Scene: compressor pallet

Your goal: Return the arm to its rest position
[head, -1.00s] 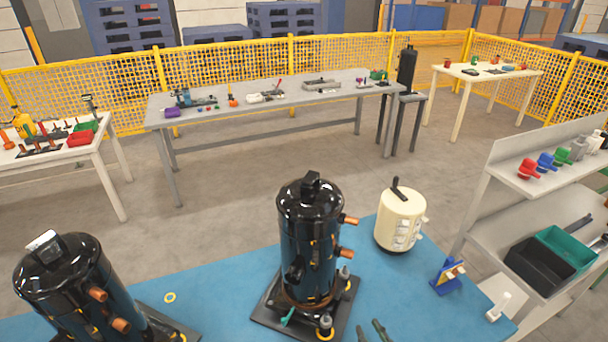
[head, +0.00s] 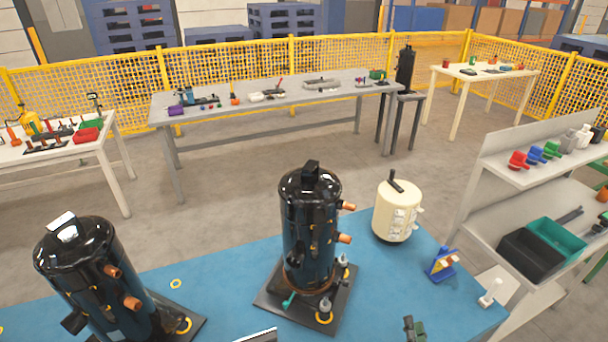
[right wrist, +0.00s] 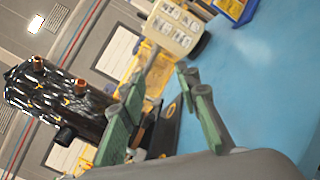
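My right gripper (head: 414,328) shows only at the bottom edge of the head view, over the blue mat. In the right wrist view its two green fingers (right wrist: 163,82) are spread apart with nothing held between them. A black compressor (head: 310,225) stands upright on a dark base plate to the left of this gripper. It also shows in the right wrist view (right wrist: 65,100), beyond the fingers. My left gripper cannot be made out. A grey strip at the bottom edge of the head view is too cut off to identify.
A second black compressor (head: 90,280) stands on the left of the blue mat (head: 225,300). A cream canister (head: 397,212) and a blue holder (head: 441,265) stand on the right. A shelf unit (head: 490,215) with bins is at far right. Bare mat lies right of the middle compressor.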

